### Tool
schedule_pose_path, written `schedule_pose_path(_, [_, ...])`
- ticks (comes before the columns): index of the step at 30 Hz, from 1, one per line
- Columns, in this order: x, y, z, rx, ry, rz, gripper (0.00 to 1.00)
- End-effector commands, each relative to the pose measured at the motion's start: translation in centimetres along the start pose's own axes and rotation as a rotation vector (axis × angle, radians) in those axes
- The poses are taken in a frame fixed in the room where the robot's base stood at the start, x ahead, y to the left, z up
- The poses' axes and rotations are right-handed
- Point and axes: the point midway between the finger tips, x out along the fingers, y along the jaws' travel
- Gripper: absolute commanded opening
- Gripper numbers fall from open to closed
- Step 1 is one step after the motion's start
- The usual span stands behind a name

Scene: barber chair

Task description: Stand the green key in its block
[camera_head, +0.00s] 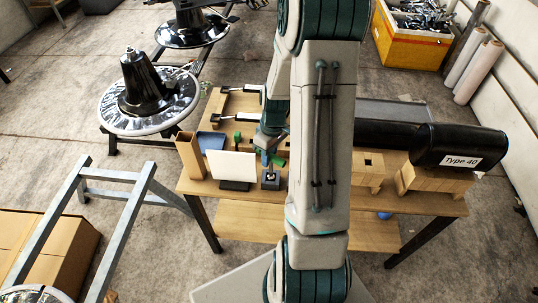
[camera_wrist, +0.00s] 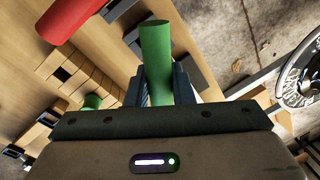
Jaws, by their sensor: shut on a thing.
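In the wrist view my gripper (camera_wrist: 158,88) is shut on a green round bar, which I take to be the green key (camera_wrist: 157,50). The bar sticks out beyond the fingers, and its lower part is hidden by the gripper body. In the head view my gripper (camera_head: 271,140) is over the middle of the table, partly hidden by my arm, and the held bar is not clear there. A wooden block with a dark square hole (camera_head: 369,175) stands right of my arm. Wooden blocks with square openings (camera_wrist: 85,72) show at left in the wrist view. I cannot tell which block is the key's.
A second green piece (camera_wrist: 92,102) and a red cylinder (camera_wrist: 75,15) show in the wrist view. On the table (camera_head: 215,187) stand a white panel (camera_head: 231,165), an upright wooden box (camera_head: 189,155), a small dark block (camera_head: 270,181) and a large black cylinder (camera_head: 390,134).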

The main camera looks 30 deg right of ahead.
Motion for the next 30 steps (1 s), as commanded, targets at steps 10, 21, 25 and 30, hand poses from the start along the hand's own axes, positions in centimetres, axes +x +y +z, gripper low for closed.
schedule_pose_path(10, [0.77,0.12,-0.01,0.000,0.000,0.000,0.00])
schedule_pose_path(21, [0.96,0.15,-0.01,0.000,0.000,0.000,0.00])
schedule_pose_path(25, [0.96,0.15,-0.01,0.000,0.000,0.000,0.43])
schedule_pose_path(30, [0.96,0.15,-0.01,0.000,0.000,0.000,0.47])
